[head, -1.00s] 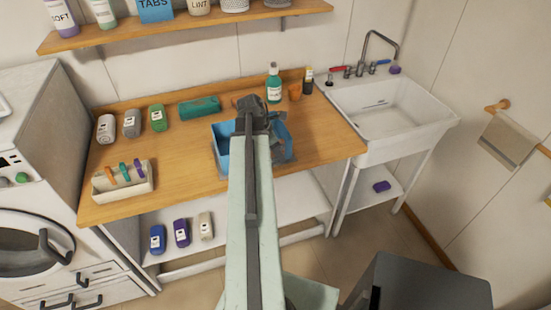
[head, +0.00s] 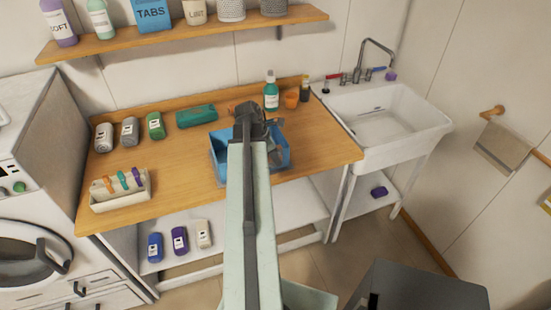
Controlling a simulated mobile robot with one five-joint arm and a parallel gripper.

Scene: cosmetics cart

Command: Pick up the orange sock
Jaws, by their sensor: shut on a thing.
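My gripper (head: 252,116) is over the back part of a blue basket (head: 220,155) on the wooden counter, seen from behind along my arm. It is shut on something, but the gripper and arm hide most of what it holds. A small brownish patch shows at its left side; I cannot tell whether this is the orange sock. No sock is clearly visible elsewhere. The basket holds some greyish material, partly hidden by my arm. A small orange cup-like item (head: 291,99) stands behind the basket to the right.
A teal folded item (head: 196,116) and several bottles are at the back left. A caddy (head: 121,191) sits front left. A sink (head: 385,120) is at right.

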